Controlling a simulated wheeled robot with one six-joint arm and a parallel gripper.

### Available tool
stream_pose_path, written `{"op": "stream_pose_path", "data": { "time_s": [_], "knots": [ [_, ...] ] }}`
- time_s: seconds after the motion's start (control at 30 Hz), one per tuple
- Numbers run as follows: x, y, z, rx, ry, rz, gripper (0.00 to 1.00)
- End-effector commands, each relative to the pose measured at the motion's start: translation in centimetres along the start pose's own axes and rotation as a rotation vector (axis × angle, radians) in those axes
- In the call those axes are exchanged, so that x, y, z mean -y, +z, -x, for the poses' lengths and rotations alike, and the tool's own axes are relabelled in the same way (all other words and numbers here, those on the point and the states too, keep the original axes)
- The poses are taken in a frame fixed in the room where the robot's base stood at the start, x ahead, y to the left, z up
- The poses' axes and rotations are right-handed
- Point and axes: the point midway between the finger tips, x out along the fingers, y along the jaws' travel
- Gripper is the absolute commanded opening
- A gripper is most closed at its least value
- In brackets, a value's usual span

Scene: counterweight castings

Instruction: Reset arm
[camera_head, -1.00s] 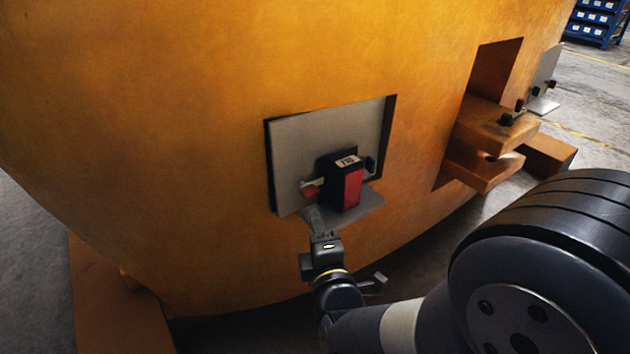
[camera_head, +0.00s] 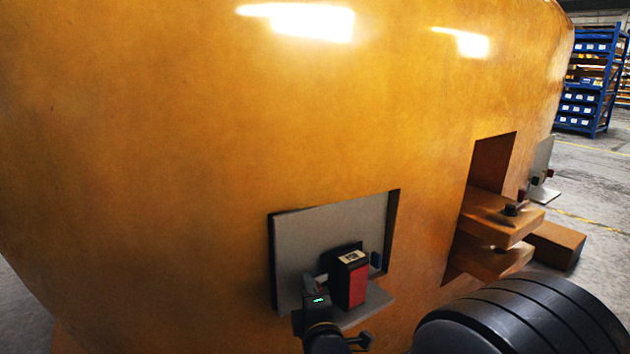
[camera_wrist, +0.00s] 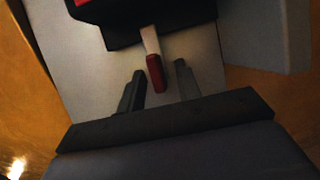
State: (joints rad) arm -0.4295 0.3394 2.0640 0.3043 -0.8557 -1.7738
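My gripper (camera_wrist: 159,78) is open in the wrist view, with two dark fingers apart. A red-tipped lever (camera_wrist: 155,72) on a pale stem points toward me between the fingertips, with a visible gap on each side. I cannot tell its depth. The stem comes from a black and red device (camera_wrist: 112,12) at the top. In the head view the device (camera_head: 352,283) sits on a grey bracket (camera_head: 325,235) in a recess of the casting. My gripper (camera_head: 317,298) is just left of the device there, and the lever is hidden.
The large orange casting (camera_head: 180,170) fills most of the head view. Two orange ledges (camera_head: 495,215) jut out at right, with a dark knob on the upper one. Another grey bracket (camera_head: 541,165) and blue shelving (camera_head: 590,80) stand beyond, with open floor between.

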Motion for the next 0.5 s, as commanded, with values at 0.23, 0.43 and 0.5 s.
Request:
{"op": "stream_pose_path", "data": {
  "time_s": [0.23, 0.43, 0.5],
  "knots": [
    [0.0, 0.0, 0.2, 0.000, 0.001, 0.003, 0.33],
    [-0.1, -0.1, 2.0, -0.002, 0.005, 0.014, 0.33],
    [-0.2, -0.1, 3.1, -0.003, 0.005, 0.015, 0.33]
  ]
}}
